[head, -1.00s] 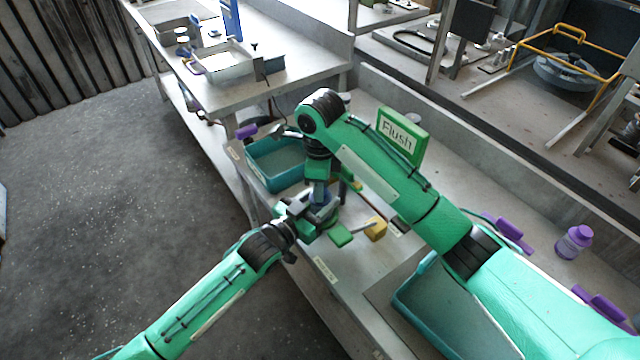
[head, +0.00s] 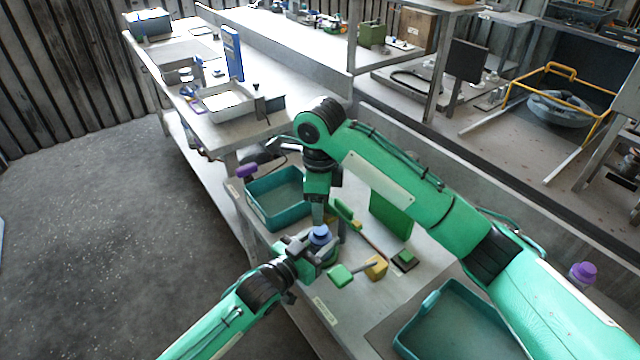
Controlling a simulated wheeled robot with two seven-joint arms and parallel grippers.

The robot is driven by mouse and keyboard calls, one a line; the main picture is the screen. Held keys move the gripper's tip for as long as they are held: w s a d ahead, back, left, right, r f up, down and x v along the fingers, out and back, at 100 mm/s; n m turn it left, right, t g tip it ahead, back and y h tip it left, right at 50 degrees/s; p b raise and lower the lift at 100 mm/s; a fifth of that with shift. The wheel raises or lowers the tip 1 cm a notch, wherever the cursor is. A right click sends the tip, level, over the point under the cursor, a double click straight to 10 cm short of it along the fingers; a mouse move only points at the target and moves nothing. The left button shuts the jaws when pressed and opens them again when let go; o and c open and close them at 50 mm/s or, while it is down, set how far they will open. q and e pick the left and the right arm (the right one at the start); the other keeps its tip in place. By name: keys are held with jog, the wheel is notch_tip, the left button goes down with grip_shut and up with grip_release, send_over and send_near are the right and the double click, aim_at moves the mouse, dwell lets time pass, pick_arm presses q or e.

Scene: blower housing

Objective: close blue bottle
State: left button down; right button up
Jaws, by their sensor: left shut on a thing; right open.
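The blue bottle (head: 320,235) shows in the head view near the front of the middle bench, with its blue top facing up. My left gripper (head: 312,254) is shut on the bottle and hides most of its body. I cannot tell how firmly the blue top sits. My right gripper (head: 329,212) points down just above and behind the bottle's top. It is open, and I see nothing held in it. The blue top shows below its fingers.
A teal tray (head: 277,222) lies left of the grippers and another teal tray (head: 455,335) lies at the front right. A yellow block (head: 376,268) and a green-topped block (head: 405,259) lie right of the bottle.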

jog(key=shift+r, duration=2.7)
pick_arm(q)
jog(key=c, duration=0.6)
grip_release()
jog(key=b+v, duration=0.1)
jog(key=v, duration=1.2)
jog(key=shift+s+a, duration=0.3)
pick_arm(e)
jog(key=shift+f, duration=0.7)
